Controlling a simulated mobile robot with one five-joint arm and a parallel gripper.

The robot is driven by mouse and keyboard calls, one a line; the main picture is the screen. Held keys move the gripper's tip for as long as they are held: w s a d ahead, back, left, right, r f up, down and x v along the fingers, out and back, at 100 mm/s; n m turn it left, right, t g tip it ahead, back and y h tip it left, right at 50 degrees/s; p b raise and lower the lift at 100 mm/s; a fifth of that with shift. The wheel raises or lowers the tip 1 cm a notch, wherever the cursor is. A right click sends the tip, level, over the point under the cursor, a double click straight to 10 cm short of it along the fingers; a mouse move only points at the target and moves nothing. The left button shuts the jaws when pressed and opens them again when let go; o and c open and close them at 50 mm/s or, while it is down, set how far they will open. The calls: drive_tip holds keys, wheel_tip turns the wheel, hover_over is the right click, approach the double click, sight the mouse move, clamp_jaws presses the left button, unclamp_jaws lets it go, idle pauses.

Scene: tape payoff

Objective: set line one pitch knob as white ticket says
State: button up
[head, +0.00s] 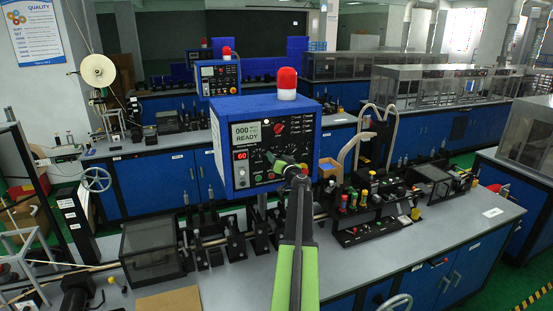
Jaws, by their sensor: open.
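A blue control box (229,158) stands at the centre, with a screen reading "000 READY" (246,134) and a small red display (240,154) that seems to read 60. A red knob (279,129) is at the panel's upper right. My gripper (276,161) is in front of the panel's lower middle, close to a green-marked dial there. Its jaws are open, and it partly hides the dial. I cannot tell whether it touches the dial. Which knob is the pitch knob is too small to read. A white card (492,212) lies on the bench at right, its writing unreadable.
A red beacon (286,82) tops the box. The grey bench (430,247) carries a row of black fixtures, a clear-covered box (151,249) at left and a black rack with coloured knobs (372,215) at right. A second blue control box (218,78) stands behind. The bench's front right is clear.

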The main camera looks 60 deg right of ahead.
drive_tip(key=v, duration=1.7)
drive_tip(key=shift+r, duration=0.1)
